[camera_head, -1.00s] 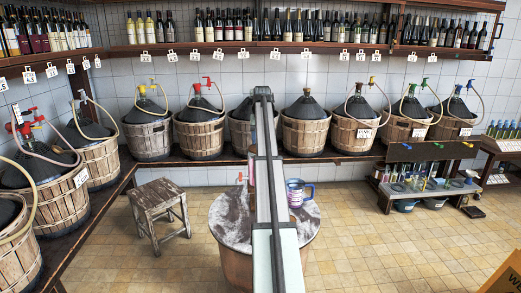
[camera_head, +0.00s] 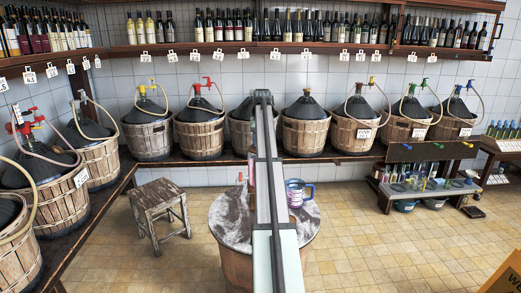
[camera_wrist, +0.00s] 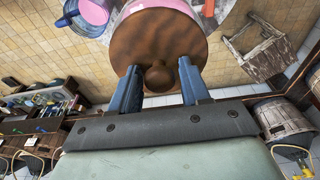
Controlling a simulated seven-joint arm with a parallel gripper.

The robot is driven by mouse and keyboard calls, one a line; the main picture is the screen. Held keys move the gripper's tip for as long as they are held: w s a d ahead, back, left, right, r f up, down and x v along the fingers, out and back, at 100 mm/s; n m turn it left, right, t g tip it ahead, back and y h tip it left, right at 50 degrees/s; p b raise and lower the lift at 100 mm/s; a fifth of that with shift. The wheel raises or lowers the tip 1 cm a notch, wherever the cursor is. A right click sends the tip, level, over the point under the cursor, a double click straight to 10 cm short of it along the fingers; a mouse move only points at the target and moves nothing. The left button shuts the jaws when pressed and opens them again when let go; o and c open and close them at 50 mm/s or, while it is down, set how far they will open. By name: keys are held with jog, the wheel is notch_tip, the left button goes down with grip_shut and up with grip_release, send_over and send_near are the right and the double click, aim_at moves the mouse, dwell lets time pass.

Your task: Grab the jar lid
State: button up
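The jar lid (camera_wrist: 150,42) is a round brown wooden disc with a knob (camera_wrist: 158,76), seen in the wrist view. It sits on a pink and white jar (camera_wrist: 160,5), of which only a strip shows past the lid. My gripper (camera_wrist: 158,88) is open, with one blue finger on each side of the knob and a small gap on both sides. In the head view my arm hides the gripper and most of the jar and lid.
A round table (camera_head: 232,228) bears the jar. A blue and pink mug (camera_head: 296,193) stands close by to the right. A wooden stool (camera_head: 159,204) stands to the left. Demijohn baskets (camera_head: 305,137) line the shelf behind. Tiled floor (camera_head: 375,240) is clear at right.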

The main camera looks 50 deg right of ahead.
jog(key=shift+f, duration=0.2)
jog(key=c, duration=0.6)
jog(key=shift+r, duration=0.15)
jog(key=shift+r, duration=1.95)
